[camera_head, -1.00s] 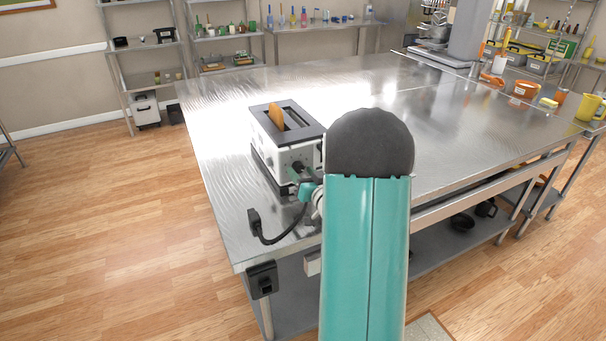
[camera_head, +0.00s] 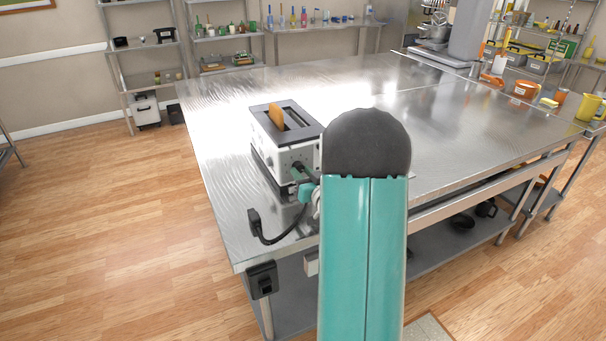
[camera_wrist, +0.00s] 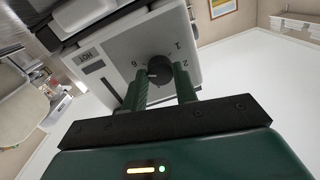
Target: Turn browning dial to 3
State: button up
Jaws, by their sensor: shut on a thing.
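The white and black toaster (camera_head: 284,144) stands near the left front edge of the steel table, with a slice of bread (camera_head: 277,115) sticking out of its slot. In the wrist view the toaster's front panel (camera_wrist: 112,57) shows a dark round browning dial (camera_wrist: 159,71) with the numbers 1, 2 and 6 readable around it. My gripper (camera_wrist: 160,77) has its two green fingers on either side of the dial, shut on it. The numeral 3 is not visible, and a finger may cover it. In the head view my gripper (camera_head: 304,176) is at the toaster's front, and the dial is hard to make out.
The steel table (camera_head: 380,100) is largely clear behind and right of the toaster. Orange and yellow containers (camera_head: 588,106) stand at the far right.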

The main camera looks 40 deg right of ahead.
jog(key=n, duration=0.6)
jog(key=shift+n, duration=0.4)
jog(key=n, duration=0.7)
jog(key=shift+g, duration=0.3)
jog(key=n, duration=0.6)
jog(key=shift+h, duration=0.4)
jog(key=n, duration=0.3)
jog(key=shift+r+n, duration=0.1)
jog(key=shift+n, duration=1.7)
jog(key=o, duration=1)
